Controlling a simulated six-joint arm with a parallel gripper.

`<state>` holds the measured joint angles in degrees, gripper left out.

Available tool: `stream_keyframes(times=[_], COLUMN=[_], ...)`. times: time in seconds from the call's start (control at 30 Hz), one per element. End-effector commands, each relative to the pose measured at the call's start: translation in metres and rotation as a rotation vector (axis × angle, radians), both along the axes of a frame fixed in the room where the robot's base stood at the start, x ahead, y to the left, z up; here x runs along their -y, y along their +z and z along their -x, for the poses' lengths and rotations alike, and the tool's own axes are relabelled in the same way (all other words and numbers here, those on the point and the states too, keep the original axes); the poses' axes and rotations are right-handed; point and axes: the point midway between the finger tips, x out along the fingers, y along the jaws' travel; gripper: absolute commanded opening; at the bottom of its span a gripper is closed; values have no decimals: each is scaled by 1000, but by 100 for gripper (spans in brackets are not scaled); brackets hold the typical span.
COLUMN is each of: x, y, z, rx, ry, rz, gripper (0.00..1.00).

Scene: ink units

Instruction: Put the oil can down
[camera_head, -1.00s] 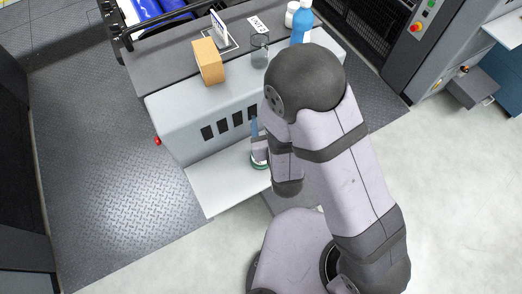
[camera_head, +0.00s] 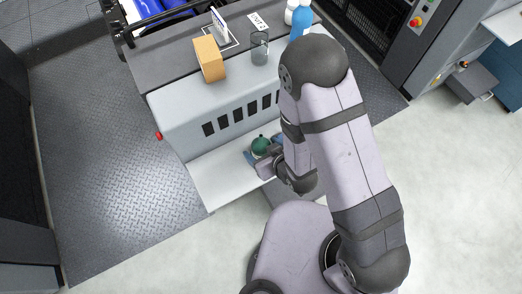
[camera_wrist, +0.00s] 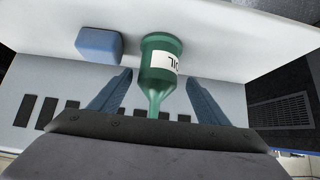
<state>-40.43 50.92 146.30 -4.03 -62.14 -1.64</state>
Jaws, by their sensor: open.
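The green oil can (camera_head: 261,146) stands on the pale lower ledge (camera_head: 218,190) at the front of the grey machine. In the wrist view the oil can (camera_wrist: 161,60) shows its white label and narrow spout, with its base against the pale surface. My gripper (camera_head: 265,151) is at the can, its blue fingers on either side. In the wrist view my gripper (camera_wrist: 158,78) is open, with visible gaps between both fingers and the can. Part of the can is hidden by my gripper in the head view.
A blue block (camera_wrist: 98,43) lies on the pale surface near the can. The ledge's left part is clear.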

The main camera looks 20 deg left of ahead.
Motion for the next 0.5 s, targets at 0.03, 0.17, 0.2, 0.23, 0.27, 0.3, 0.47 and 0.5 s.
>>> stream_keyframes(times=[0.03, 0.17, 0.2, 0.23, 0.27, 0.3, 0.47, 0.5], x=[-2, -5, -5, -6, -6, -6, -6, -7], y=[-6, -9, -9, -9, -9, -9, -9, -10], z=[-2, -5, -6, -6, -6, -6, -7, -8], rx=[2, 2, 2, 1, 2, 1, 1, 1], ry=[0, 0, 0, 0, -1, -1, -1, -1], rz=[-2, -2, -2, -1, -1, 0, 0, 0], gripper=[70, 70, 70, 70, 70, 70, 70, 70])
